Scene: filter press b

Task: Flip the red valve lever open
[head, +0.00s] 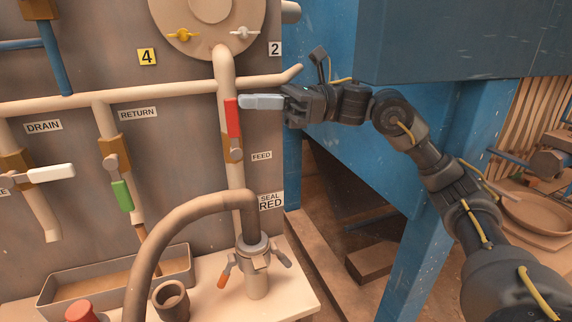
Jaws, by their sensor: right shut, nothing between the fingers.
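The red valve lever (232,117) stands upright along the vertical feed pipe, above its brown valve body (234,149), with the FEED label (261,156) to its right. My right gripper (243,102) comes in from the right with its light grey fingers shut and empty. The fingertips are right beside the upper part of the red lever; I cannot tell whether they touch it. My left gripper is not in the head view.
A white lever (52,174) and a green lever (123,196) are on pipes to the left. A hose (165,225) arches to a clamped coupling (254,250) below. A tray (70,290) and a cup (171,300) sit on the ledge. A blue frame (415,215) stands right.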

